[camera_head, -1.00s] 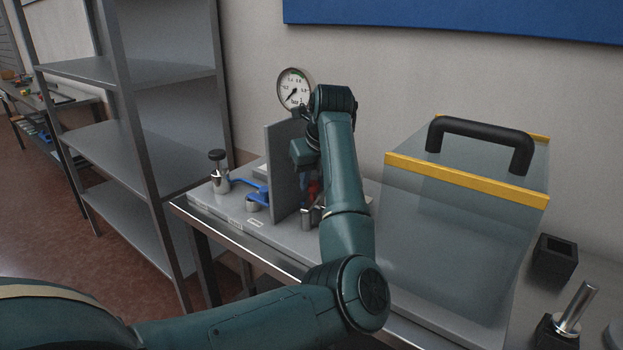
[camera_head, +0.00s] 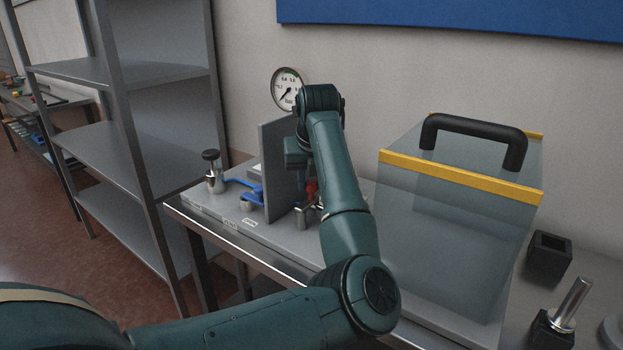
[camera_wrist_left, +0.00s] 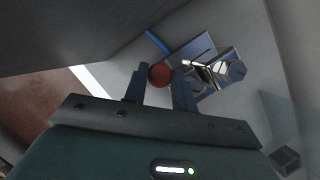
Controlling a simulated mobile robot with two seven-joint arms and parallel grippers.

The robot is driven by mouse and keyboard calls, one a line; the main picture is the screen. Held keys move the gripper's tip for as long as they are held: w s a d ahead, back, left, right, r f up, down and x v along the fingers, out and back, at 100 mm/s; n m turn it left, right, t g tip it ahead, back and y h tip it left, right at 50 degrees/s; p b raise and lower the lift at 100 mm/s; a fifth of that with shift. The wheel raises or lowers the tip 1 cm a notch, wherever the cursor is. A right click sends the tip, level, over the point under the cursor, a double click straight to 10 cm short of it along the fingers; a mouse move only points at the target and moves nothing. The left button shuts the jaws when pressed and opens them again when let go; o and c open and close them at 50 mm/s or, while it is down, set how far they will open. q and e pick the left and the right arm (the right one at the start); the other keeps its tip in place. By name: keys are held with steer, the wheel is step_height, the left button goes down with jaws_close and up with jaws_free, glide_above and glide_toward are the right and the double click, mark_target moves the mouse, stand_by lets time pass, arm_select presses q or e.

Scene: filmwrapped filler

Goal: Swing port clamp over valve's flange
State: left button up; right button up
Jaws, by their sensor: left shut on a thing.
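My left gripper (camera_wrist_left: 158,88) has its two fingers on either side of a round red knob (camera_wrist_left: 160,75) in the left wrist view, closed on it. In the head view the red part (camera_head: 312,189) shows just beside my forearm, which hides most of the gripper. A shiny metal fitting (camera_wrist_left: 215,70) lies just right of the fingers in the wrist view. A metal piece (camera_head: 302,217) stands below the red part in the head view. I cannot tell which metal part is the clamp and which the valve's flange. My right gripper is not in view.
A grey upright plate (camera_head: 278,172) stands close left of the gripper. Beyond it are a black-knobbed metal part (camera_head: 213,176) and a blue lever (camera_head: 246,187). A gauge (camera_head: 288,90) is behind. A clear box with a black handle (camera_head: 475,135) stands right.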

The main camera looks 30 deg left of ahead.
arm_select(q)
steer(key=o, duration=1)
steer(key=shift+c, duration=0.2)
